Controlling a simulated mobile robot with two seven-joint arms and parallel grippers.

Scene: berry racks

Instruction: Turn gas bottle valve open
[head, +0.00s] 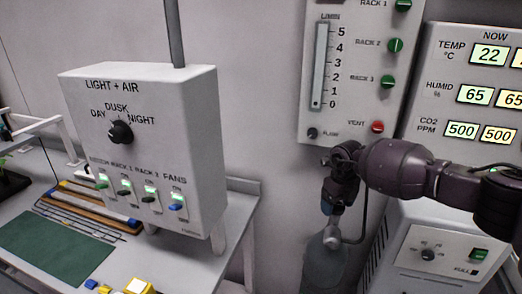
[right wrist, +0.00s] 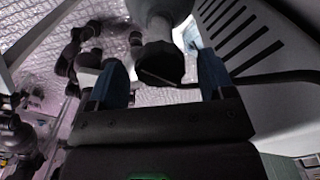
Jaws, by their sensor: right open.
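The grey gas bottle (head: 325,264) stands below my right arm in the head view, and its upper part also shows at the top of the right wrist view (right wrist: 160,12). Its dark faceted valve knob (right wrist: 160,63) shows in the right wrist view. My right gripper (head: 334,207) points down just above the bottle's top and hides the knob in the head view. In the right wrist view its blue fingers (right wrist: 163,72) are open, one on each side of the knob, with gaps visible. My left gripper is not in view.
A hose (head: 361,226) runs up from the bottle's top. The panel with flow scale and green knobs (head: 345,75) hangs behind my arm. A white machine (head: 450,222) stands right of the bottle. The light and air box (head: 150,150) stands left, over a table (head: 232,205).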

